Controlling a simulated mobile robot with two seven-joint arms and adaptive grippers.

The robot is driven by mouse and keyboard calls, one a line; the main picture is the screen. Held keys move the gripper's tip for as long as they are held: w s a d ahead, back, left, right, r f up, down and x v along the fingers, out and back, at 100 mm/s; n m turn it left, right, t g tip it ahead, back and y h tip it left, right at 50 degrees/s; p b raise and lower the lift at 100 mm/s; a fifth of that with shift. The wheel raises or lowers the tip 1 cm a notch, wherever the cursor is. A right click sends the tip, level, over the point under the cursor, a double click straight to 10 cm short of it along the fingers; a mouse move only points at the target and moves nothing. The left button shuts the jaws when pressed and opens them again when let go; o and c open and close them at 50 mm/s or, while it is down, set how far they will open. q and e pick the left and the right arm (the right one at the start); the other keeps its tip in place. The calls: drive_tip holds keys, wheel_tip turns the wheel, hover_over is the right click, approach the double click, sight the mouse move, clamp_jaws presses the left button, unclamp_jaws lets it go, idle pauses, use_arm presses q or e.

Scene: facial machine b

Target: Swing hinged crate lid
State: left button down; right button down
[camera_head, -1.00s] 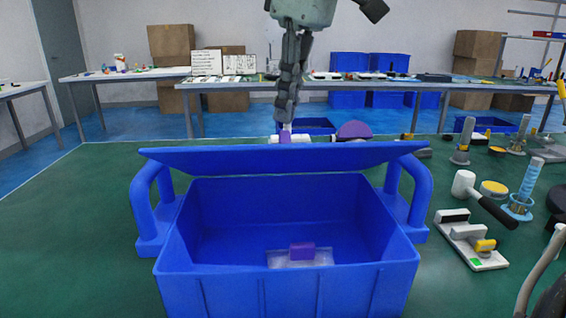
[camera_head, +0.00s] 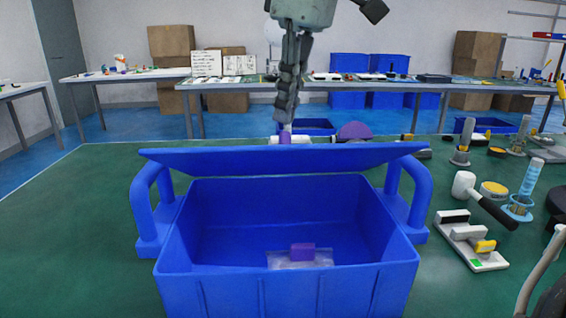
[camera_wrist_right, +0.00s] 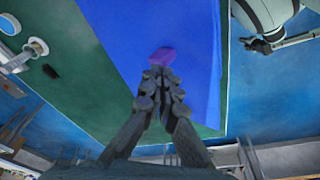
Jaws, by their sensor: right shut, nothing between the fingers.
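The blue crate (camera_head: 285,290) stands open on the green table with its opening facing up. Its hinged blue lid (camera_head: 285,158) is raised at the back, seen nearly edge-on. My right gripper (camera_head: 285,122) points down just behind the lid's upper edge, shut and empty. In the right wrist view, its closed fingertips (camera_wrist_right: 164,72) are beside a small purple piece (camera_wrist_right: 162,54) against the blue lid (camera_wrist_right: 115,40); I cannot tell whether they touch.
A purple block (camera_head: 302,252) lies inside the crate on a clear piece. A purple rounded object (camera_head: 354,130) shows behind the lid. A mallet (camera_head: 480,200) and a white fixture (camera_head: 470,245) lie right of the crate. The table left of it is clear.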

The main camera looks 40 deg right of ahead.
drive_tip(key=shift+f, duration=0.15)
idle(0.4)
drive_tip(key=shift+f, duration=0.3)
wheel_tip(320, 180, up, 8)
idle(0.9)
idle(0.5)
